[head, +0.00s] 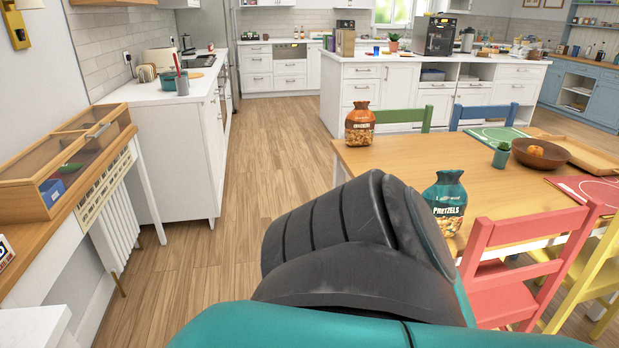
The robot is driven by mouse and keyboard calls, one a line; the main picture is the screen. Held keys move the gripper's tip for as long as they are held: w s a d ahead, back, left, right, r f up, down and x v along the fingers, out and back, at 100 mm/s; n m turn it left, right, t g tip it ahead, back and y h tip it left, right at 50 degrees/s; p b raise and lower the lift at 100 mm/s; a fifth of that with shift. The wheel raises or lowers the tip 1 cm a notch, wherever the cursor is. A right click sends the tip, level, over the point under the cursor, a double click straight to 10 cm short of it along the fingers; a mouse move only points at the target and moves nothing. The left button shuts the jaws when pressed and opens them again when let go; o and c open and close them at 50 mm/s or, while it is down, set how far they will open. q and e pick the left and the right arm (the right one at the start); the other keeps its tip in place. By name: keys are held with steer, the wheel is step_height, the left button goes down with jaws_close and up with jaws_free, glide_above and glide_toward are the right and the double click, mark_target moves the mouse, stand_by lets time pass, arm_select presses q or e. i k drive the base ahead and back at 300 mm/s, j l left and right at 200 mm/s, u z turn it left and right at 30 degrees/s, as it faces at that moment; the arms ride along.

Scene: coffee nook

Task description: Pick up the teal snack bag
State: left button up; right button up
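The teal snack bag (447,201), labelled "PRETZELS", stands upright on the near left part of the wooden dining table (400,157). A dark grey and teal link of one of my arms crosses the lower middle of the head view, in front of the table's near left corner. It comes close to the bag's left side in the picture and may cover a little of its edge. I cannot tell whether the two touch. Neither gripper shows in this view.
An orange-brown snack bag (360,124) stands at the table's far left corner. A red chair (520,235) stands at the near side. The floor left of the table is clear.

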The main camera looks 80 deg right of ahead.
mark_target(447, 199)
steer(key=z, duration=3.45)
